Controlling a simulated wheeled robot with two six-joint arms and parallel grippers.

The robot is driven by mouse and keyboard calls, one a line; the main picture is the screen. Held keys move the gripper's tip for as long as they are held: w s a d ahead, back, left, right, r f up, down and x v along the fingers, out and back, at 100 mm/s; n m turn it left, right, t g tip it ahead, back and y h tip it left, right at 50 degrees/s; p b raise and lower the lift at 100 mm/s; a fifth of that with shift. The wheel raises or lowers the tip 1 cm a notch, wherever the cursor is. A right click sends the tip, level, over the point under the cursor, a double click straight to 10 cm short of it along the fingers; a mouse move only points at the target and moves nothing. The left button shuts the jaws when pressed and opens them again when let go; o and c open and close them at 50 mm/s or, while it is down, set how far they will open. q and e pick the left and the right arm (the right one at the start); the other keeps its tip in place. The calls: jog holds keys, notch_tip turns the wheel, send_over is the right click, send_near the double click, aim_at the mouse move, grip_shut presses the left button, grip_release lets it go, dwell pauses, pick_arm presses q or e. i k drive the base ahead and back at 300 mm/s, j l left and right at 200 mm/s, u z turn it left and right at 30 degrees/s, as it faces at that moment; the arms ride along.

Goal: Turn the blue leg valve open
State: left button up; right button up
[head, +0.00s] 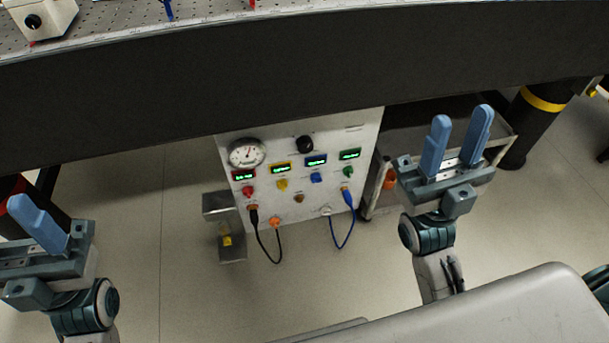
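The blue valve knob (316,177) is on the white upright panel (280,215) under the bench, just below a blue-framed display (316,160). Red (249,190), yellow (282,184) and green (348,172) knobs sit beside it in the same row. The fine angle of the blue knob is too small to read. My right gripper (462,116) is right of the panel, open and empty, apart from the knob. My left gripper (24,206) is at the lower left, far from the panel. Only one blue finger shape shows clearly there, so its opening is unclear.
The dark bench edge (300,65) runs across above the panel. A round gauge (246,154) is at the panel's upper left. Black (268,247) and blue (345,235) cables loop from its lower part. A yellow-banded leg (543,98) stands right. Floor left of the panel is mostly clear.

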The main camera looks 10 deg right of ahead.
aim_at(316, 177)
jog(key=k+l+z, duration=0.15)
jog(key=l, duration=0.6)
jog(key=k+l+z, duration=0.15)
jog(key=l, duration=0.6)
jog(key=l+z, duration=0.15)
jog(key=l, duration=0.6)
